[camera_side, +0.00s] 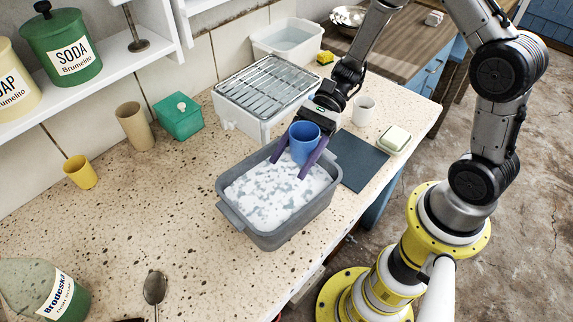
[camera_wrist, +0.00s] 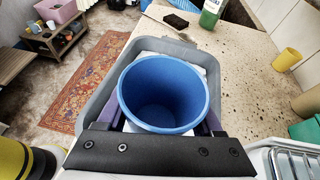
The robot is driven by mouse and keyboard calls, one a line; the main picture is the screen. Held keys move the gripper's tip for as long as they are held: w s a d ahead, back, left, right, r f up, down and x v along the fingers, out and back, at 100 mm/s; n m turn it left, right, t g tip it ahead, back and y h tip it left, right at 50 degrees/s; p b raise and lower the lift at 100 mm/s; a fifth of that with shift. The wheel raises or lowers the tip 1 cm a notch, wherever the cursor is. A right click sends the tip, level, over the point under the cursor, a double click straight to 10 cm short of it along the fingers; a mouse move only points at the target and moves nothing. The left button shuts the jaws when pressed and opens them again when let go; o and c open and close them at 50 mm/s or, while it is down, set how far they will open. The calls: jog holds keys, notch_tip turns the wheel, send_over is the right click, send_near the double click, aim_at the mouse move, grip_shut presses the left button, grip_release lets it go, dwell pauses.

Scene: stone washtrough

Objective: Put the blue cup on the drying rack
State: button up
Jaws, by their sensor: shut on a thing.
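The blue cup (camera_side: 304,140) is upright, held between the two purple fingers of my gripper (camera_side: 300,160). It is over the back end of the grey tub (camera_side: 228,213), which holds foamy water. In the wrist view the cup (camera_wrist: 163,92) fills the middle, its open mouth facing the camera and its inside looking empty. My gripper's fingers (camera_wrist: 163,122) show beside the cup there, partly hidden by it. The drying rack (camera_side: 268,84) is a metal grid on a white box behind the tub. Its top is bare. A corner of it shows in the wrist view (camera_wrist: 294,160).
A white mug (camera_side: 363,111), a dark mat (camera_side: 357,160) and a soap dish (camera_side: 394,140) are right of the rack. A green box (camera_side: 180,117), tan tumbler (camera_side: 134,126) and yellow cup (camera_side: 80,172) stand left. A shelf (camera_side: 110,70) overhangs the back left. A white basin (camera_side: 287,42) stands behind the rack.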

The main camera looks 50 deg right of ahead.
jog(key=shift+w+r+m+t, duration=0.15)
jog(key=shift+w+m+t, duration=0.05)
jog(key=shift+m+t, duration=0.1)
jog(key=w+d+r+m+t, duration=0.3)
jog(key=w+d+r, duration=0.1)
jog(key=r, duration=0.4)
jog(key=w+d+r+m+t, duration=0.25)
jog(key=w+d+r, duration=0.25)
jog(key=r, duration=0.3)
send_over(240, 94)
jog(key=s, duration=0.1)
jog(key=shift+t+h, duration=0.4)
jog(key=shift+t, duration=0.05)
notch_tip(240, 94, down, 9)
jog(key=shift+s, duration=0.15)
jog(key=shift+w+f, duration=0.55)
jog(key=shift+f, duration=1.65)
jog(key=shift+f, duration=0.1)
